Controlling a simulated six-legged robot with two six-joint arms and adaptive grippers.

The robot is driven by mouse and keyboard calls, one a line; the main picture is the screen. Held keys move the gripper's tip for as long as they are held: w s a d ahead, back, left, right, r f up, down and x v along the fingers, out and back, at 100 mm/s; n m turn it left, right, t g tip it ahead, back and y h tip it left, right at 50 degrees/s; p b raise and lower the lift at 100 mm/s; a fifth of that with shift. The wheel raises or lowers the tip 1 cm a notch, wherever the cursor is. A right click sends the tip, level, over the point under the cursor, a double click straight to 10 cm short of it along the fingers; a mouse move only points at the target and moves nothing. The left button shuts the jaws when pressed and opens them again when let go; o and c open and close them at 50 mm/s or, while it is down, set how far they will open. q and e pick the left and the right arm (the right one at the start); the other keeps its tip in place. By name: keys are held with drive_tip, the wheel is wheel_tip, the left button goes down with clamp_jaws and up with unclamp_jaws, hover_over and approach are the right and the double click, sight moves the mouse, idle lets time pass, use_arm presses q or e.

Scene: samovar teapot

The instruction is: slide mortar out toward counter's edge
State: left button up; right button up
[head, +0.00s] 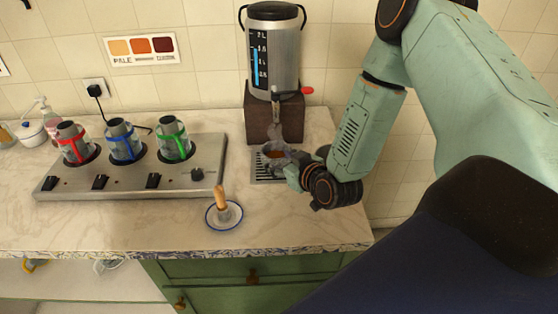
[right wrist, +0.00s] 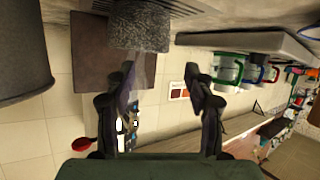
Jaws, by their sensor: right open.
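The mortar (right wrist: 140,28) is a speckled grey stone bowl, upside down at the top of the right wrist view. In the head view it appears to be the grey-rimmed bowl with a brown inside (head: 273,150), on the drip tray (head: 262,168) below the samovar tap. My right gripper (head: 281,158) is at its near right side, partly covering it. In the wrist view my right gripper (right wrist: 160,72) is open, its fingers pointing toward the mortar with nothing held. Whether a finger touches it I cannot tell. My left gripper is out of view.
The samovar (head: 273,60) stands on a brown base behind. A dark pot (head: 323,150) is to the right. A blue-rimmed saucer (head: 209,219) holds a grey, wooden-handled tool near the counter's front edge (head: 200,252). The metal stove (head: 130,182) with glass pots is left.

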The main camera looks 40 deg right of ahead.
sight(264, 152)
drive_tip(key=shift+a, duration=0.1)
drive_tip(key=shift+w+f, duration=0.1)
drive_tip(key=shift+w, duration=0.1)
drive_tip(key=b+x, duration=0.1)
drive_tip(key=x, duration=0.5)
drive_tip(key=shift+w+f, duration=0.15)
drive_tip(key=shift+w, duration=0.05)
drive_tip(key=shift+w+d+f, duration=0.4)
drive_tip(key=shift+w+f, duration=0.05)
drive_tip(key=shift+w, duration=0.2)
drive_tip(key=shift+s+a+r, duration=0.15)
drive_tip(key=shift+a+r, duration=0.05)
drive_tip(key=shift+c, duration=1.1)
drive_tip(key=shift+d+f, duration=0.1)
drive_tip(key=shift+d, duration=0.05)
drive_tip(key=c, duration=0.5)
clamp_jaws()
